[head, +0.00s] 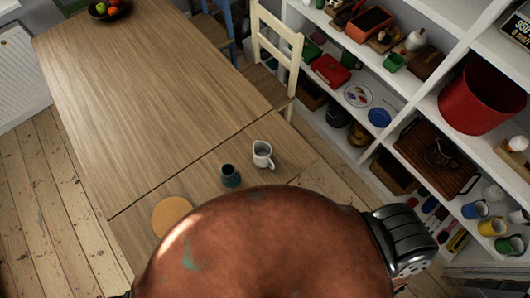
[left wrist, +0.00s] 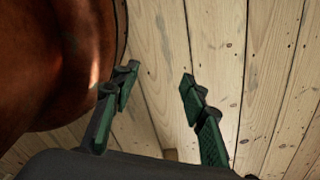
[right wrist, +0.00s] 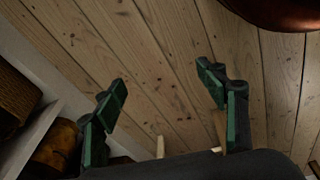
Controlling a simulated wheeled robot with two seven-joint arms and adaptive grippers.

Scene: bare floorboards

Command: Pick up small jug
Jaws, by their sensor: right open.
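A small white jug (head: 262,155) with a handle stands upright on the near part of the wooden table (head: 150,75). A dark teal cup (head: 231,176) stands just left of it. My left gripper (left wrist: 160,82) is open and empty above floorboards in the left wrist view. My right gripper (right wrist: 160,78) is open and empty above floorboards in the right wrist view.
A round cork mat (head: 172,215) lies on the table's near left part. A fruit bowl (head: 108,9) is at the far end. A cream chair (head: 277,48) stands at the table's right side. White shelves (head: 440,105) full of items line the right. Most of the tabletop is clear.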

